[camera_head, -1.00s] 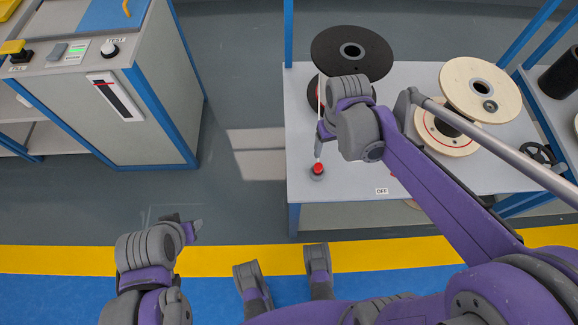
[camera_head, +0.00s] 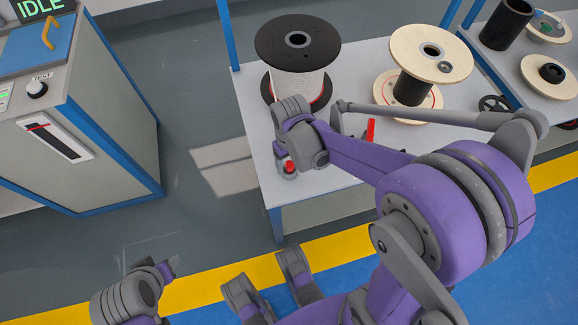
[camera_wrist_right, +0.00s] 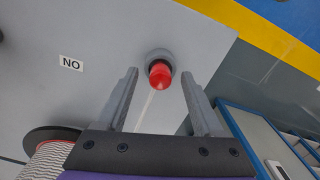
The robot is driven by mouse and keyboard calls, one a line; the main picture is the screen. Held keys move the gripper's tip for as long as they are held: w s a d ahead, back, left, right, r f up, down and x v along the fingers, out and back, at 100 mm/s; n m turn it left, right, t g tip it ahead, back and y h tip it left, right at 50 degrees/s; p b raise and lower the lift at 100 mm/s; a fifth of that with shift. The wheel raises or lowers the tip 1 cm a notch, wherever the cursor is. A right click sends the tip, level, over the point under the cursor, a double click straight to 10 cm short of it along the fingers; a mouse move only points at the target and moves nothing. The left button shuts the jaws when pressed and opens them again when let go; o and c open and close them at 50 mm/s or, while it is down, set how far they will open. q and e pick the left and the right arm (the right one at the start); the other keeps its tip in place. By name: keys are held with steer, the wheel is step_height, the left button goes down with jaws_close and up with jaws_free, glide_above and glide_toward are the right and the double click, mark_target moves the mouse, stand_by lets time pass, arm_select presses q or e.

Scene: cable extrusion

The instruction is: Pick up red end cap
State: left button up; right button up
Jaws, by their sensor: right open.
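A red end cap (camera_head: 289,165) sits on a round grey base near the table's front left corner, partly beside my right gripper. In the right wrist view the cap (camera_wrist_right: 160,76) shows between and just ahead of the fingertips, with a pale cable-like strip running from it toward the gripper. My right gripper (camera_wrist_right: 160,92) is open and empty, one finger on each side of the cap's line, not closed on it. In the head view my right gripper (camera_head: 281,152) is mostly hidden by its wrist. My left gripper (camera_head: 168,270) hangs low at left, away from the table; its jaws are unclear.
A black-flanged spool (camera_head: 299,84) and a wooden spool (camera_head: 428,50) stand on the grey table (camera_head: 350,60). Another red upright piece (camera_head: 371,130) stands behind my right arm. A machine cabinet (camera_head: 75,120) is at left, with open floor (camera_head: 190,90) between. A label (camera_wrist_right: 71,64) lies on the table.

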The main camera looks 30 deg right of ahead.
steer(key=shift+f, duration=0.65)
steer(key=shift+r, duration=0.1)
jaws_close()
